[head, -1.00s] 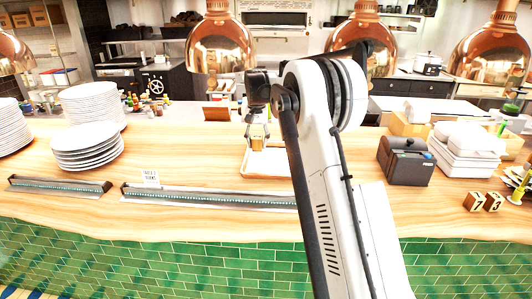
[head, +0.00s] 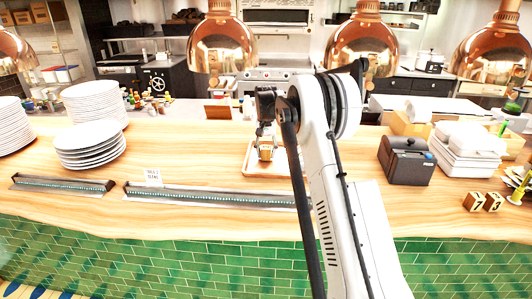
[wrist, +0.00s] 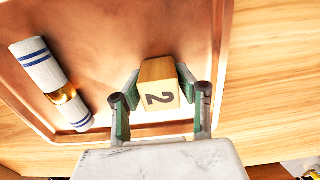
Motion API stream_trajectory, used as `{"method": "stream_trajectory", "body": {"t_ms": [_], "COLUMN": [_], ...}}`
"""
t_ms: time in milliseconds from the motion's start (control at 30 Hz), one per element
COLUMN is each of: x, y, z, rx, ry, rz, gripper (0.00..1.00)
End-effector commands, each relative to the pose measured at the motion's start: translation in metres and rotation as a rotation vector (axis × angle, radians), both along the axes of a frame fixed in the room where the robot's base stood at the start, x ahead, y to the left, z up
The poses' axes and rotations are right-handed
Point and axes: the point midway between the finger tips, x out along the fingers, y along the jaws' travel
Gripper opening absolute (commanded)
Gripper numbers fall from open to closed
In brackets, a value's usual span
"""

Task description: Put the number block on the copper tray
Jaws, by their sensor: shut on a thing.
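The number block (wrist: 159,85) is a pale wooden cube with a dark 2 on the face toward the wrist camera. My gripper (wrist: 160,90) is shut on it, with a green-edged finger on each side. The block also shows in the head view (head: 266,153), small, below my wrist. It is over the copper tray (wrist: 115,30), inside its rim; I cannot tell whether it touches the tray floor. The tray (head: 262,175) lies on the wooden counter. Its right part is hidden by my arm in the head view.
A white napkin roll (wrist: 50,82) with blue stripes and a gold ring lies on the tray left of the block. Two other number blocks (head: 483,202) stand at the counter's right. Copper lamps (head: 222,45) hang above. Plates (head: 90,150) are stacked left.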

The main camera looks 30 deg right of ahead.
Motion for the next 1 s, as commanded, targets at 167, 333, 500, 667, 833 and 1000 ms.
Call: {"method": "stream_trajectory", "body": {"t_ms": [167, 333, 500, 667, 833, 1000], "x": [0.000, 0.000, 0.000, 0.000, 0.000, 0.000], "y": [0.000, 0.000, 0.000, 0.000, 0.000, 0.000], "z": [-0.003, -0.003, -0.002, 0.006, 0.034, 0.069], "rx": [0.000, 0.000, 0.000, 0.000, 0.000, 0.000], "ry": [0.000, 0.000, 0.000, 0.000, 0.000, 0.000], "rz": [0.000, 0.000, 0.000, 0.000, 0.000, 0.000], "gripper": [0.40, 0.51, 0.51, 0.51, 0.51, 0.51]}}
